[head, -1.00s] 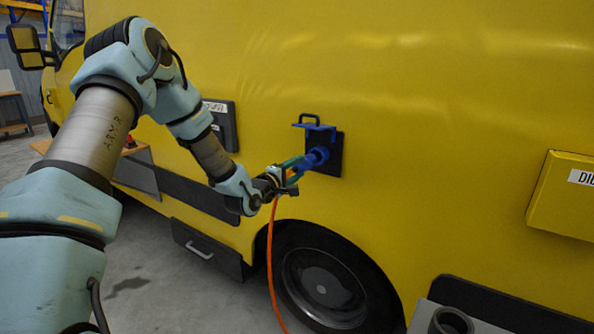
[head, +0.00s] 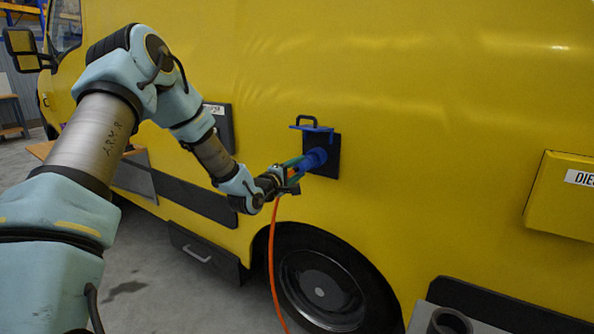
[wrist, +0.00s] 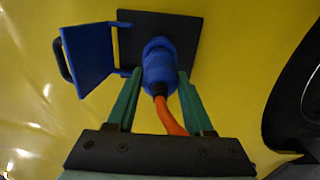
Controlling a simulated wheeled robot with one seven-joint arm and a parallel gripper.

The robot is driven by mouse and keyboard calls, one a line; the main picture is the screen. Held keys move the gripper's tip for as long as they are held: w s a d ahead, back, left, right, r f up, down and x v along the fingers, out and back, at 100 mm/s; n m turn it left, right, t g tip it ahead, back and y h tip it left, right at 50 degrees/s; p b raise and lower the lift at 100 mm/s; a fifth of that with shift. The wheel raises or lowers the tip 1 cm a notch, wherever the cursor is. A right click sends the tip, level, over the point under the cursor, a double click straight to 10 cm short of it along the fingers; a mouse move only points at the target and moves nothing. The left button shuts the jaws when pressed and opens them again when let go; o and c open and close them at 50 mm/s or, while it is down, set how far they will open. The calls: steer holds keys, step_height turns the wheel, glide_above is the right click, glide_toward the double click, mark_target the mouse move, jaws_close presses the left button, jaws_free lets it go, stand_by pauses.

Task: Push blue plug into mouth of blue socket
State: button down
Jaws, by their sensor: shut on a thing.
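The blue plug (wrist: 160,76) has an orange cable (wrist: 171,118) at its rear. My gripper (wrist: 158,82) is shut on the plug, with one green finger on each side of it; the gripper (head: 300,162) and the plug (head: 312,158) also show in the head view. The plug's front end is at the blue socket (wrist: 157,43) on a black square plate (wrist: 190,40) on the yellow vehicle. The blue socket lid (wrist: 88,58) stands open beside it. The plug hides the socket's mouth, so I cannot tell how deep it sits.
The yellow vehicle side (head: 400,100) stands close around the socket. A wheel (head: 325,285) is below it, and a yellow box (head: 565,195) sticks out at the right. The orange cable hangs down from my gripper in front of the wheel.

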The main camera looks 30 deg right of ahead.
steer(key=shift+b+x, duration=0.5)
steer(key=shift+x, duration=1.25)
steer(key=shift+c, duration=1)
jaws_free()
steer(key=shift+a, duration=0.1)
